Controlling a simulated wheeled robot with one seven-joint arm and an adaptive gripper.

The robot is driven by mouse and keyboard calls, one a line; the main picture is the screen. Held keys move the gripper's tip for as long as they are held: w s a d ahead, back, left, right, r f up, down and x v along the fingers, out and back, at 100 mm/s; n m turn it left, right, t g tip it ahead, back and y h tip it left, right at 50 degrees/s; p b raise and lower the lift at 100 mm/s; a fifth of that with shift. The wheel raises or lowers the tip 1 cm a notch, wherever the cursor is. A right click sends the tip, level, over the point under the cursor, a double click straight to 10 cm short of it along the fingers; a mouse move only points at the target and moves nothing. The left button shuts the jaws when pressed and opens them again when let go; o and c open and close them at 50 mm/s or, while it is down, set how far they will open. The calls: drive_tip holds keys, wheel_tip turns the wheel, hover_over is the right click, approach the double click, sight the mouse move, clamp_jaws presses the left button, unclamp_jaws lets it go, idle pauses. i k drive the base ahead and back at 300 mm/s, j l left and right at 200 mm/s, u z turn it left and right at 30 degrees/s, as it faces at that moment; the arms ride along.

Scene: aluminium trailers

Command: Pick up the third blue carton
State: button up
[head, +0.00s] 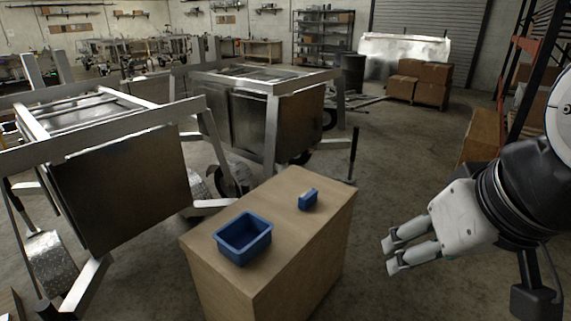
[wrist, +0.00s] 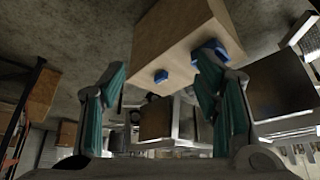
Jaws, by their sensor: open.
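One small blue carton (head: 308,199) stands on top of a wooden box (head: 325,231), toward its far right side. An open blue bin (head: 243,238) sits on the same top, nearer and to the left; I cannot make out anything distinct inside it. My gripper (head: 390,256) is open and empty, in the air to the right of the box and apart from it. In the wrist view, which looks upside down, the carton (wrist: 161,76) shows between the spread fingers, some distance off. The bin (wrist: 208,50) is partly hidden by the right finger there.
Aluminium trailers (head: 120,190) stand left of and behind the wooden box. A dark upright post (head: 353,155) rises behind it. Brown cardboard boxes (head: 420,83) and an orange-framed rack (head: 520,60) are at the back right. The concrete floor between box and gripper is clear.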

sight(305, 201)
drive_tip(key=i+l+u, duration=0.2)
drive_tip(key=i+l, duration=0.3)
drive_tip(key=i, duration=0.25)
drive_tip(key=i+l+u, duration=0.2)
drive_tip(key=i+l, duration=0.4)
drive_tip(key=i, duration=0.1)
